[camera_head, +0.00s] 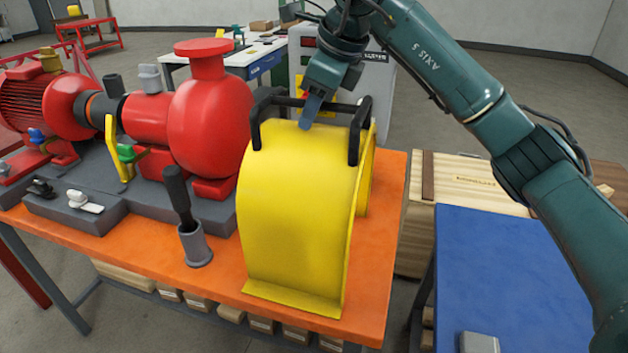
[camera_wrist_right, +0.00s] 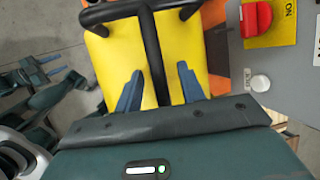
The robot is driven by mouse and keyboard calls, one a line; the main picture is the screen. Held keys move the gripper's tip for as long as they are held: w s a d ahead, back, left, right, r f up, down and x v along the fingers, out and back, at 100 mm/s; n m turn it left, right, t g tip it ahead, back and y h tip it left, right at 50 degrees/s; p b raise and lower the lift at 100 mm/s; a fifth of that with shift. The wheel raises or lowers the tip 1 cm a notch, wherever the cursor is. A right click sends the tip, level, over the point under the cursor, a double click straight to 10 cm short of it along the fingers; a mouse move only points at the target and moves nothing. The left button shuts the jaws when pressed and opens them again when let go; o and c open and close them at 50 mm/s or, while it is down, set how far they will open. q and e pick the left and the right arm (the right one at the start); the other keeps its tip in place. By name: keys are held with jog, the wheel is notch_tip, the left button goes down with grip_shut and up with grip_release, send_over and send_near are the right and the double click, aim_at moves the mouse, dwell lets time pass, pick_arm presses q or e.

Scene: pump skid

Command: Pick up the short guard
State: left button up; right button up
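The yellow guard (camera_head: 295,215), a curved cover with black handles, stands on the orange bench top beside the red pump. It is the only such guard that I can make out. Its black crossbar (camera_head: 335,106) runs along the top between two black side handles. My right gripper (camera_head: 311,110) is over this crossbar, pointing down. In the right wrist view the crossbar (camera_wrist_right: 153,55) passes between the two blue fingers (camera_wrist_right: 158,90), with a gap on each side, so the gripper is open. Teal and blue parts, probably my left arm and gripper (camera_wrist_right: 42,74), show small at the left there.
The orange bench (camera_head: 385,230) carries the red pump (camera_head: 208,115), the red motor (camera_head: 45,105) and a grey cup (camera_head: 196,245) holding a black-handled tool, close to the guard's left. A blue-topped table (camera_head: 500,270) and a wooden crate (camera_head: 455,180) stand at the right.

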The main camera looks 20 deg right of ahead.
jog(key=shift+f, duration=0.2)
dwell(0.4)
jog(key=shift+c, duration=0.5)
jog(key=c, duration=0.7)
grip_shut()
jog(key=shift+f, duration=0.15)
jog(key=shift+r, duration=0.2)
